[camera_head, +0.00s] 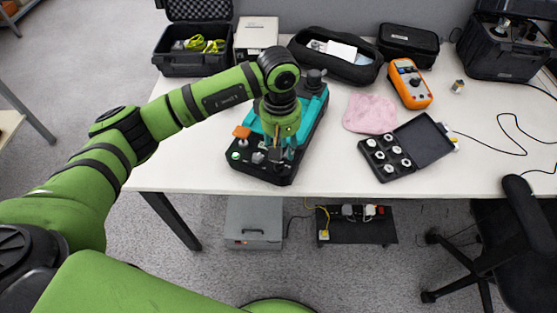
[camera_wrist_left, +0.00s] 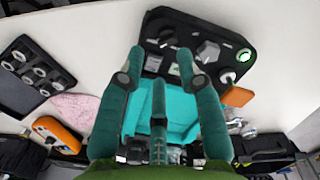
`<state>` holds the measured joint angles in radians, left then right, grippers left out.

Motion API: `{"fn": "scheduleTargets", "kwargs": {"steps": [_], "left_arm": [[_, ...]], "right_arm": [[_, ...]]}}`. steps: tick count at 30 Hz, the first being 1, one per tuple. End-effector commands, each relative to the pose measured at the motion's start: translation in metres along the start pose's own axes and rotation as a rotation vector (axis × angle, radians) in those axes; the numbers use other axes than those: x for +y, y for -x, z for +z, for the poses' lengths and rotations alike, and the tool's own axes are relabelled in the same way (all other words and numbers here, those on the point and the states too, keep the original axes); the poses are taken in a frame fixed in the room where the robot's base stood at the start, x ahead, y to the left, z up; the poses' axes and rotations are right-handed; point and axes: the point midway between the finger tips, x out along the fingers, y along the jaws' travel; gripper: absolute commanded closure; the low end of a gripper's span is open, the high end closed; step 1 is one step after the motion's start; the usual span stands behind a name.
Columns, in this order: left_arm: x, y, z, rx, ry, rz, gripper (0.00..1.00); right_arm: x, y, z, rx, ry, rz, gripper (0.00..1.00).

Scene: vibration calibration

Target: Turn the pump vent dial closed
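The pump (camera_head: 312,110) is a teal and black unit on the white table. Its black front panel (camera_wrist_left: 188,24) carries a grey-black dial (camera_wrist_left: 208,50), a second dark knob (camera_wrist_left: 165,35), a green-lit button (camera_wrist_left: 244,55) and a small silver switch (camera_wrist_left: 228,78). I cannot read which knob is the vent dial. My left gripper (camera_wrist_left: 160,62) is open, its fingers spread over the pump, with nothing seen between them. In the head view the left gripper (camera_head: 278,145) points down at the panel and hides part of it. My right gripper is not in view.
An orange block (camera_head: 242,132) is at the panel's left edge. A pink cloth (camera_head: 370,114), an orange multimeter (camera_head: 410,83) and an open black case of knobs (camera_head: 382,172) lie to the right. Black cases line the back. The table's front left is clear.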

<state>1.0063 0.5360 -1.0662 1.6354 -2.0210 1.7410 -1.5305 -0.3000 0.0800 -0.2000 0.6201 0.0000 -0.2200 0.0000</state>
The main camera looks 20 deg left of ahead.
Motion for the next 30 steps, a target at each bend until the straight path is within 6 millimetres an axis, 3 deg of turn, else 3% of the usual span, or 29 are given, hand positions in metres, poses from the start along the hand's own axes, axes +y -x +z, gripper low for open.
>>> {"fn": "scheduleTargets", "kwargs": {"steps": [4,16,27,30], "left_arm": [[-0.007,-0.006,-0.008,0.028,-0.007,-0.036,0.65],[-0.008,-0.061,-0.008,0.023,-0.006,-0.031,0.65],[-0.008,-0.068,-0.009,0.026,-0.007,-0.029,0.65],[-0.008,-0.068,-0.009,0.026,-0.007,-0.029,1.00]], "right_arm": [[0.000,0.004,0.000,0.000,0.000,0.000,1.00],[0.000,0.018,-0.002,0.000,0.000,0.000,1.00],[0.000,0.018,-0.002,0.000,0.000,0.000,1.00],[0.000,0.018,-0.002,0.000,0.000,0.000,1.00]]}}
